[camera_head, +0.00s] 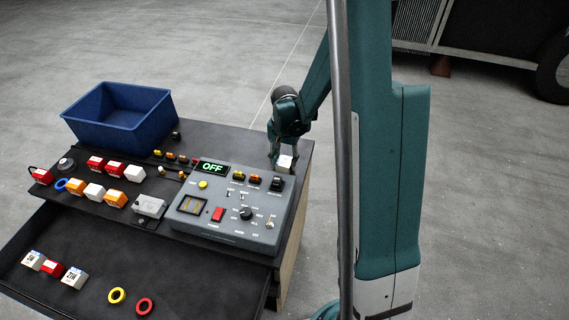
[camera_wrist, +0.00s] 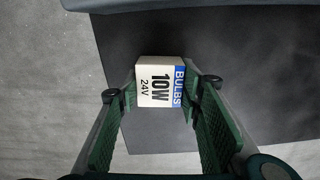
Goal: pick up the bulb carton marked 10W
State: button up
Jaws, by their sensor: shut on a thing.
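The bulb carton marked 10W (camera_wrist: 158,88) is a small white box with a blue band reading BULBS and black print "10W 24V" in the wrist view. It sits between the green ribbed fingers of my gripper (camera_wrist: 160,100), which are shut on it. In the head view the carton (camera_head: 285,162) shows as a white block at the tips of my gripper (camera_head: 282,160), at the back right of the bench top. Whether it touches the bench top cannot be told.
A grey control panel (camera_head: 232,212) with an OFF display stands just left of my gripper. A blue bin (camera_head: 118,122) is at the back left. Several small boxes lie on the bench's left part. An open drawer (camera_head: 190,285) in front holds other cartons and rings.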

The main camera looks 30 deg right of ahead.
aim_at(284, 161)
jog(key=shift+r+p, duration=0.45)
jog(key=shift+r, duration=4.4)
